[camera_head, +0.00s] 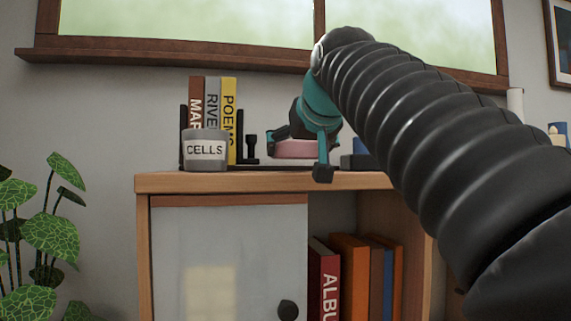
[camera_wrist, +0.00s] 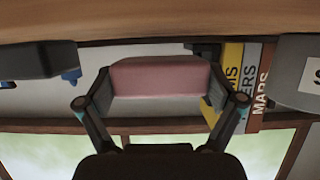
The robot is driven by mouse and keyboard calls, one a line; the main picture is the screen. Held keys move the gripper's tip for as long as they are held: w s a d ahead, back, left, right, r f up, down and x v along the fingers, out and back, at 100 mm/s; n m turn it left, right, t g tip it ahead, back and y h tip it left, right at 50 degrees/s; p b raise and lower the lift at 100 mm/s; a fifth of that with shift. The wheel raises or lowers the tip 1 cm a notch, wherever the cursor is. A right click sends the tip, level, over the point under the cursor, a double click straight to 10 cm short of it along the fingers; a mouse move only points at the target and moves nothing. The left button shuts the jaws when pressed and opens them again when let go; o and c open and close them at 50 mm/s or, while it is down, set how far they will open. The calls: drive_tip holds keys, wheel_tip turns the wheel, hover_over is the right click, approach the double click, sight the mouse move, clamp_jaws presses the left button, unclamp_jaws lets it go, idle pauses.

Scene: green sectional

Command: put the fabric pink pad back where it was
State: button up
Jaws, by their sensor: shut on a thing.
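The pink pad (camera_head: 295,149) is between the fingers of my gripper (camera_head: 299,152), just above or on the top of the wooden cabinet (camera_head: 160,182); I cannot tell whether it touches. In the wrist view the pad (camera_wrist: 160,77) spans the gap between the two fingers of my gripper (camera_wrist: 158,88), which are shut on its sides. One finger hides part of the pad in the head view.
A grey CELLS pot (camera_head: 205,150) and several upright books (camera_head: 230,110) stand left of the gripper. A dark object (camera_head: 358,155) lies to its right. A window sill (camera_head: 180,58) runs above. The cabinet has a pale door (camera_head: 230,260) and an open shelf with books.

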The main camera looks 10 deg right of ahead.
drive_tip(key=shift+f, duration=0.95)
drive_tip(key=shift+f, duration=0.25)
drive_tip(key=o, duration=0.7)
drive_tip(key=shift+c, duration=0.2)
drive_tip(key=f+v, duration=0.1)
drive_tip(key=v, duration=1.3)
wheel_tip(320, 180, down, 27)
drive_tip(key=g, duration=0.4)
drive_tip(key=s+f+g, duration=0.2)
drive_tip(key=s+f, duration=0.3)
drive_tip(key=f, duration=0.7)
drive_tip(key=s+f+g, duration=0.2)
drive_tip(key=s+f, duration=0.2)
drive_tip(key=f, duration=0.8)
drive_tip(key=shift+s+f, duration=0.15)
drive_tip(key=shift+s, duration=0.2)
